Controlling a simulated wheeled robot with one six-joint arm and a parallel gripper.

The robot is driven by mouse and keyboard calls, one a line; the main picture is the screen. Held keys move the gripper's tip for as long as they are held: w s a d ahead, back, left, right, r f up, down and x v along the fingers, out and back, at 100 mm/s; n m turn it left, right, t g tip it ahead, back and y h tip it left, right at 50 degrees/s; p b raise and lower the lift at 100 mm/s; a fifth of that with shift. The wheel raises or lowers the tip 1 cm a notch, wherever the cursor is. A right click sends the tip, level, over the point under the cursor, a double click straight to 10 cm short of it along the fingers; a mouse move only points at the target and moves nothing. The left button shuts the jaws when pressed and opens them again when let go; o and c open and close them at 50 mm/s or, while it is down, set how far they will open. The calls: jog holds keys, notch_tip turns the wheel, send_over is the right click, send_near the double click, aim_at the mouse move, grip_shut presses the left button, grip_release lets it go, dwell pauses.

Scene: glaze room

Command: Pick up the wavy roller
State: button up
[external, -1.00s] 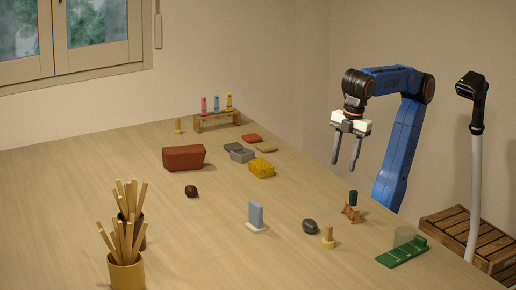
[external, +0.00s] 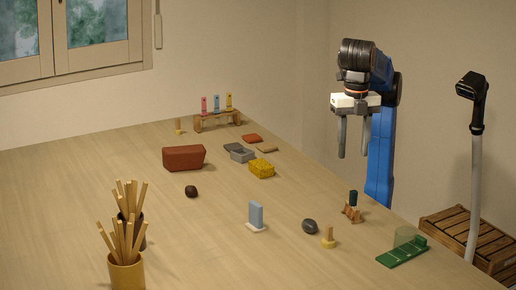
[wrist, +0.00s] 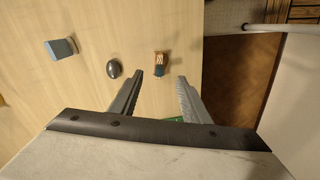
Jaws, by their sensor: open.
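A small dark green upright piece (external: 353,197) stands in a brown wooden holder (external: 350,213) near the table's right edge. It may be the wavy roller, but its surface is too small to make out. In the wrist view the dark piece (wrist: 159,72) and its holder (wrist: 162,58) lie just beyond the gap between my fingertips. My gripper (external: 353,154) is open and empty, fingers pointing down, well above the table. In the wrist view my gripper (wrist: 160,76) shows both fingers apart with nothing between them.
A dark round stone (external: 310,226), a wooden peg (external: 328,238), a blue block on a white base (external: 256,215) and a green board (external: 402,256) are nearby. A yellow block (external: 261,168) and a red-brown block (external: 183,158) sit farther back.

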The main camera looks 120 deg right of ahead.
aim_at(353, 205)
jog(key=shift+n, duration=0.3)
jog(key=f, duration=0.5)
jog(key=a+f, duration=0.1)
jog(key=f, duration=0.5)
jog(key=a+f, duration=0.1)
jog(key=f, duration=0.5)
jog(key=shift+w+a, duration=0.15)
jog(key=shift+w, duration=0.15)
grip_shut()
